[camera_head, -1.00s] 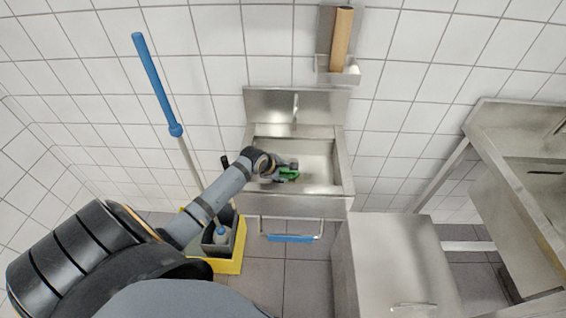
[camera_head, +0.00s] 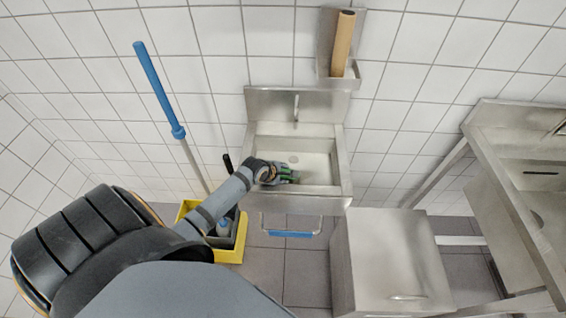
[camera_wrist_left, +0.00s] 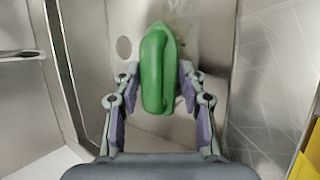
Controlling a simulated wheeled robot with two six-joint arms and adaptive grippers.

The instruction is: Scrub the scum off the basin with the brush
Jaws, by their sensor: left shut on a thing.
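The steel basin (camera_head: 322,166) is fixed to the tiled wall, with its drain showing in the middle of its floor. My left gripper (camera_head: 278,174) is down inside the basin near its front left. It is shut on the green brush (camera_wrist_left: 155,70), one finger on each side of it. The brush also shows in the head view (camera_head: 290,178), low in the basin. Its bristles are hidden, and I cannot tell whether they touch the floor. Faint grey scum (camera_wrist_left: 183,22) shows just beyond the brush in the wrist view. My right gripper is not in view.
A faucet (camera_head: 296,106) stands at the basin's back. A blue-handled pole (camera_head: 158,90) leans left, above a yellow bucket (camera_head: 229,254). A steel cabinet (camera_head: 390,262) stands at front right, a steel sink table (camera_head: 520,125) farther right. A blue-gripped bar (camera_head: 289,234) is below the basin.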

